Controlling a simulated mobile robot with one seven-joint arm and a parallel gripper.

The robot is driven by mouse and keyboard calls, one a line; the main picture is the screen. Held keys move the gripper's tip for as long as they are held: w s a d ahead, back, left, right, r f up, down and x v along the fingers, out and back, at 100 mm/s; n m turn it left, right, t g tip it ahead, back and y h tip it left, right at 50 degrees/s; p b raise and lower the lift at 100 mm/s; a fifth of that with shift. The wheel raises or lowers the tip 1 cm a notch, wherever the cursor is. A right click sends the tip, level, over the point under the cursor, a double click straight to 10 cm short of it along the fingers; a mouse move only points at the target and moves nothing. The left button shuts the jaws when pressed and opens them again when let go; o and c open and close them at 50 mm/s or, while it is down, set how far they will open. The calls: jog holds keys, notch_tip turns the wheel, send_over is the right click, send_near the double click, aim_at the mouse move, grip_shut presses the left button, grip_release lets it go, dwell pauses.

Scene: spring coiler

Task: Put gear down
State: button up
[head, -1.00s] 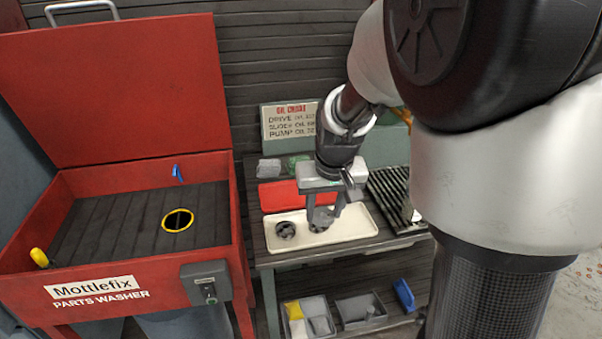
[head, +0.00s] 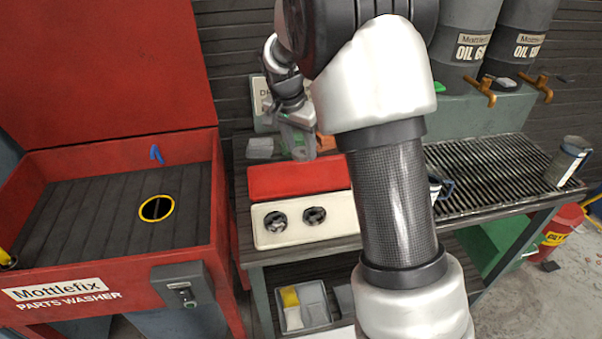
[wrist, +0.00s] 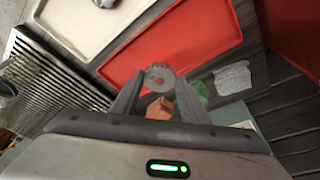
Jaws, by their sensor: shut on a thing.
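My gripper (wrist: 160,88) is shut on a grey toothed gear (wrist: 158,77), held between the two fingertips in the wrist view. In the head view my gripper (head: 303,155) hangs near the back edge of the red tray (head: 295,181); the held gear is hard to make out there. The red tray is bare where visible and also fills the upper middle of the wrist view (wrist: 190,30). The cream tray (head: 295,238) lies in front of it with two dark gears, one left (head: 276,221) and one right (head: 314,215).
A red parts washer (head: 120,255) stands left of the bench. Small grey and green items (head: 260,148) lie behind the red tray. A slatted drain rack (head: 480,172) with a metal jug (head: 568,162) is on the right. My arm hides the trays' right ends.

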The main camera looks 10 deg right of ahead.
aim_at(303, 177)
notch_tip(303, 177, down, 7)
jog(key=shift+f+b, duration=0.15)
jog(key=shift+b, duration=0.55)
jog(key=shift+f, duration=0.15)
jog(key=o, duration=1.2)
jog(key=shift+o, duration=0.2)
jog(key=p+v, duration=0.2)
jog(key=v, duration=1)
jog(key=s+d+r+n+t+y, duration=0.1)
jog(key=s+d+r+n, duration=0.15)
jog(key=s+r, duration=0.85)
jog(key=s+n+t+y, duration=0.1)
jog(key=s+n, duration=0.5)
jog(key=s, duration=1.2)
jog(key=shift+f+t, duration=0.2)
jog(key=shift+t, duration=0.5)
